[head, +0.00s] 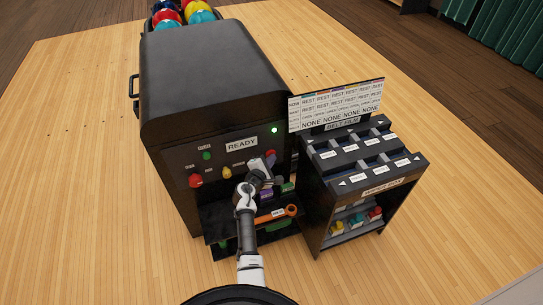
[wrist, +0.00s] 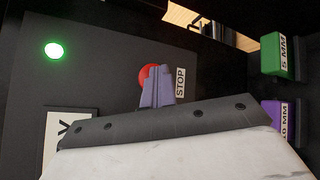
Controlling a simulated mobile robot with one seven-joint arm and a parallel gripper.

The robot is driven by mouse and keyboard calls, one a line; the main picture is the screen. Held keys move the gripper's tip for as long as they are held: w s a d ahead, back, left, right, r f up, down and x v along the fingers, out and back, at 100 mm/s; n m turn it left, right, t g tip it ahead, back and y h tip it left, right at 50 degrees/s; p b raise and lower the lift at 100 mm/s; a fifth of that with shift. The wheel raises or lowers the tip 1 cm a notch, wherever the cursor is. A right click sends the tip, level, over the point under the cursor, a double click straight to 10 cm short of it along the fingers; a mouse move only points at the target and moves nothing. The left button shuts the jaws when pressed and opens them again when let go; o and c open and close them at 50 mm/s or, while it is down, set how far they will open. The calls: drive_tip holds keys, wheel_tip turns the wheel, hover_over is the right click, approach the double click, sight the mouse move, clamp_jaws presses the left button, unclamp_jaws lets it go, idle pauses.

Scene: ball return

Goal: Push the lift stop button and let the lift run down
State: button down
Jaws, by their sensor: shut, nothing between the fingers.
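The red stop button (head: 271,153) is on the black machine's front panel, right of the READY sign (head: 242,144). In the wrist view the red button (wrist: 146,74) shows beside its STOP label (wrist: 180,82), partly hidden by my fingers. My gripper (head: 272,162) is shut and empty, with its purple-grey fingertips (wrist: 157,86) right at the button. I cannot tell whether they touch or press it. A green lamp (head: 274,130) glows above the button; it is also lit in the wrist view (wrist: 54,50). The lift itself cannot be made out.
Other controls, including a red knob (head: 195,181) and a green button (head: 207,155), sit left on the panel. Below is a shelf with an orange tool (head: 277,215) and coloured blocks. A black rack (head: 313,205) stands close on the right. Balls (head: 200,17) lie behind the machine's hood.

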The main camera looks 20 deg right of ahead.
idle(0.4)
drive_tip(key=shift+s+p, duration=0.4)
drive_tip(key=shift+s, duration=0.5)
drive_tip(key=s+p, duration=0.1)
drive_tip(key=s, duration=0.4)
drive_tip(key=shift+d+p, duration=0.1)
drive_tip(key=shift+p, duration=0.3)
drive_tip(key=shift+r, duration=0.1)
